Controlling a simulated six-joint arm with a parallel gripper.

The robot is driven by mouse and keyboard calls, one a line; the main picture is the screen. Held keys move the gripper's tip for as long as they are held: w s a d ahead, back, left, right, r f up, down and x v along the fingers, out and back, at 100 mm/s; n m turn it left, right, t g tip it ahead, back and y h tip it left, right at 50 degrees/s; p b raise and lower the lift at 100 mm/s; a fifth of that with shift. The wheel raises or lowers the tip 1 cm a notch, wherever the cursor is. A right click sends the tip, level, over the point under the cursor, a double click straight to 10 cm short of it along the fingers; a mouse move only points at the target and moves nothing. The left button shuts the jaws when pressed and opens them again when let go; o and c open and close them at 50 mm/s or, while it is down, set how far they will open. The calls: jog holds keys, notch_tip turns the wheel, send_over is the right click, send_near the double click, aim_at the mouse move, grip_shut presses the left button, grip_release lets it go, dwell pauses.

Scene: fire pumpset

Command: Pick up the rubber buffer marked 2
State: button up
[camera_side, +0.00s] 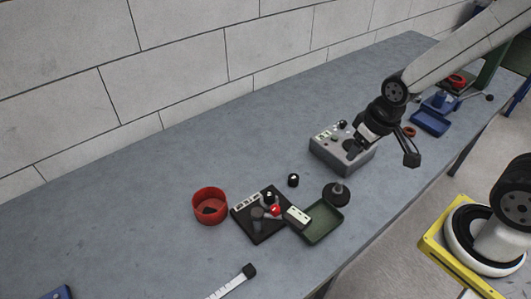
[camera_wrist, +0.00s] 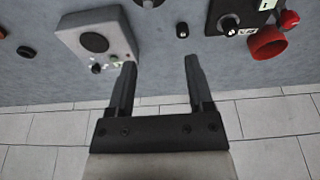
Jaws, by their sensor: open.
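No marking 2 is readable on any part, so I cannot tell which is the rubber buffer marked 2. A small black cylinder with a pale top (camera_side: 293,180) stands alone on the bench, left of the grey control box (camera_side: 341,150). A similar small black part (camera_wrist: 183,30) shows beyond my fingertips in the wrist view. Other dark parts sit on the black plate (camera_side: 247,228) and in the red bowl (camera_side: 210,193). My gripper (camera_side: 385,152) is open and empty, above and beside the grey box. Its spread fingers (camera_wrist: 160,65) show in the wrist view with nothing between them.
A green tray (camera_side: 330,232) and a black disc with a grey stem (camera_side: 337,193) lie in front of the box. A blue vice-like tool (camera_side: 432,119) stands at the right. The wall (camera_side: 180,70) borders the bench behind. The left bench is mostly clear.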

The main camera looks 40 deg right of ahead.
jog(key=shift+o, duration=0.8)
jog(key=m+g, duration=0.3)
jog(key=m, duration=1.3)
send_over(270, 194)
notch_tip(270, 194, down, 10)
jog(key=shift+s+a, duration=0.1)
jog(key=shift+f, duration=0.1)
jog(key=shift+f, duration=1.2)
